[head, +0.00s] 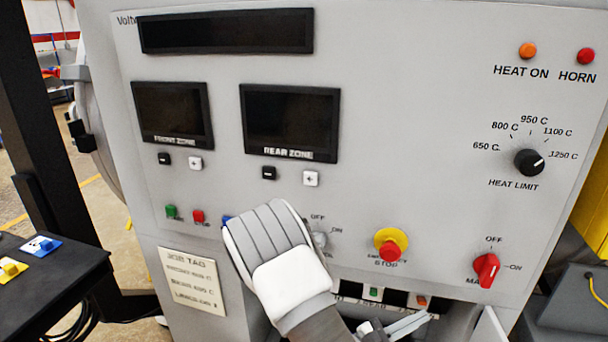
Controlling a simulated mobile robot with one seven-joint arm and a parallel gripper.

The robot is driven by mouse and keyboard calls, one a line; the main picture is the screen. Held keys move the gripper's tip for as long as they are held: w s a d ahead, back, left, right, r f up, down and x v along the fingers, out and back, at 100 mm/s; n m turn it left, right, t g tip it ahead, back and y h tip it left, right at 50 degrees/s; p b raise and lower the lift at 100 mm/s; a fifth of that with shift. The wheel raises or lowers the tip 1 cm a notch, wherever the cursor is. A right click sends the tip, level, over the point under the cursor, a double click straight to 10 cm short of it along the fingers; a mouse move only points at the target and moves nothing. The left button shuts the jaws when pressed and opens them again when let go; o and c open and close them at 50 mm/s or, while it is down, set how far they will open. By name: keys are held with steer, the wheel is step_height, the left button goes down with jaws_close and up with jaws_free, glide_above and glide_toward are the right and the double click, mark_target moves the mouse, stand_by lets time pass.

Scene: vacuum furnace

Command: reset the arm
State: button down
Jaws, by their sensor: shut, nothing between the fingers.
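My arm comes in from the bottom of the head view, with a white and grey link in front of the lower middle of the furnace panel (360,200). My gripper (424,317) shows in part at the bottom, beyond the dark wrist. Its fingers point right, shut and empty, near a lower row of small buttons. My arm hides part of the panel, including most of a blue button (227,220).
A red and yellow stop button (390,244), a red main switch (487,270) and a heat limit knob (529,162) stick out of the panel. A job tag (192,281) is at lower left. A black table (50,285) stands left, a yellow object (597,215) right.

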steer(key=s+d+r+m+g+y, duration=0.1)
steer(key=s+r+m+g+y, duration=0.8)
steer(key=s+m, duration=0.3)
steer(key=s+a+r+m+t+y, duration=0.4)
steer(key=a+r+t+y, duration=0.3)
steer(key=a+r, duration=0.3)
steer(key=shift+a+r+m+y, duration=0.15)
steer(key=shift+r+m+y, duration=0.55)
steer(key=shift+r+y, duration=0.15)
steer(key=shift+s+a, duration=0.15)
steer(key=shift+s, duration=0.05)
